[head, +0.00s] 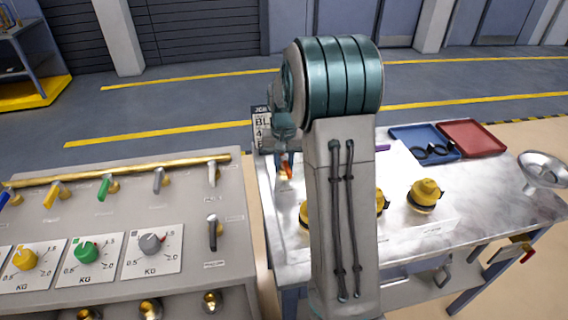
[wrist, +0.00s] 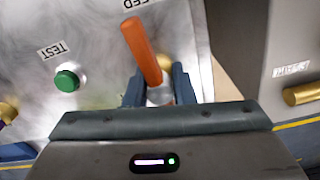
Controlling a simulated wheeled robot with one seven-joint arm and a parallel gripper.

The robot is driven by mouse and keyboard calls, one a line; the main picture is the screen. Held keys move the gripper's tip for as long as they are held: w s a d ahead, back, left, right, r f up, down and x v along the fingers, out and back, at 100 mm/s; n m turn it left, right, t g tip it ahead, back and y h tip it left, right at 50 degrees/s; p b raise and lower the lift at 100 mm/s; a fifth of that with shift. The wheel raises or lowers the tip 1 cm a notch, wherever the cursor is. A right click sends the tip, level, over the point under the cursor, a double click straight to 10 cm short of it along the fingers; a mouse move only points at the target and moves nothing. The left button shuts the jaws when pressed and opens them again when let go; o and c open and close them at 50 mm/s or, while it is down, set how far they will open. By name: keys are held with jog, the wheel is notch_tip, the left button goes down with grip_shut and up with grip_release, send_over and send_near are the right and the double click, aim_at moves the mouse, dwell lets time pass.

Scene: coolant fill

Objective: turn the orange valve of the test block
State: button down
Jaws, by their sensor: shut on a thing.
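The orange valve has a straight orange handle (wrist: 143,50) in the wrist view, pointing up and slightly left, with a pale round stem at its lower end. My gripper (wrist: 157,84) has one finger on each side of the lower part of the valve and is shut on it. A brass part shows behind the handle. In the head view a small bit of the orange handle (head: 287,168) shows just below my gripper, left of my arm. My arm hides much of the test block there.
A green button (wrist: 67,78) labelled TEST sits left of the valve. In the head view, a grey panel (head: 120,235) with dials and levers stands left, across a narrow gap. Yellow-topped parts (head: 425,194), a blue tray (head: 408,131) and a red tray (head: 472,137) are right.

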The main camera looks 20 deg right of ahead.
aim_at(284, 157)
jog(key=shift+r, duration=0.1)
jog(key=shift+w, duration=0.1)
dwell(0.3)
jog(key=c, duration=1.2)
grip_release()
notch_tip(284, 157, up, 14)
jog(key=s+a+f+n+t, duration=0.1)
jog(key=s+a, duration=0.4)
jog(key=s, duration=0.7)
jog(key=s+a+f+n+t, duration=0.2)
jog(key=s+a+f+n, duration=0.1)
jog(key=s, duration=0.9)
jog(key=shift+s+a+f, duration=0.4)
jog(key=shift+a+f, duration=0.1)
jog(key=shift+a, duration=0.85)
